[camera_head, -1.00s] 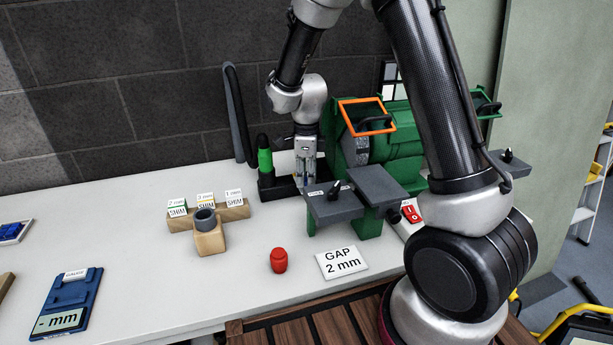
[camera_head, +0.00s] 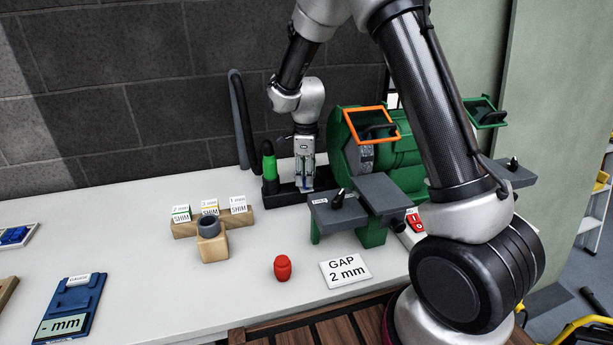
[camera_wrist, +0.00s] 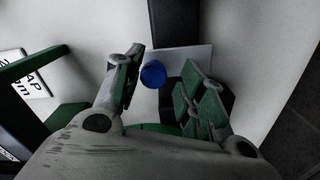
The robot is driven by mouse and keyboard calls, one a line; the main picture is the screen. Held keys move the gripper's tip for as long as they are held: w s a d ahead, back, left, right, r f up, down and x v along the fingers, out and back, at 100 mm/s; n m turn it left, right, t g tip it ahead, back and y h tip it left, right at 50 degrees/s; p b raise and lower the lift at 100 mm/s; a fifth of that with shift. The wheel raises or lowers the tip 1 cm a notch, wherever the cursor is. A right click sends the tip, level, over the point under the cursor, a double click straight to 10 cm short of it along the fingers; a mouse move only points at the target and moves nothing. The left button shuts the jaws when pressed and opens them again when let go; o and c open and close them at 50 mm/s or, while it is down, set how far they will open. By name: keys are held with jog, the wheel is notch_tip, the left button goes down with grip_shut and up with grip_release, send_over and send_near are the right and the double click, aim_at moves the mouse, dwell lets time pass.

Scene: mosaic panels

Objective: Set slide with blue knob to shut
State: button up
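In the wrist view the blue knob (camera_wrist: 153,75) shows between the two fingers of my gripper (camera_wrist: 164,73), nearer the left fingertip. The fingers are spread, with a gap visible on the right of the knob; whether the left finger touches it I cannot tell. Dark slide parts (camera_wrist: 175,22) run upward beyond the knob, beside a pale plate (camera_wrist: 198,56). In the head view my gripper (camera_head: 304,183) points down at a low black rail (camera_head: 284,194) behind the grinder's left end. The blue knob is hidden there, so the slide's position is unclear.
The green grinder (camera_head: 345,160) with its orange-framed guard (camera_head: 371,124) stands close on the right of my gripper.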

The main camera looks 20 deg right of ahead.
dwell(0.3)
notch_tip(320, 180, up, 12)
dwell(0.4)
jog(key=shift+s, duration=0.15)
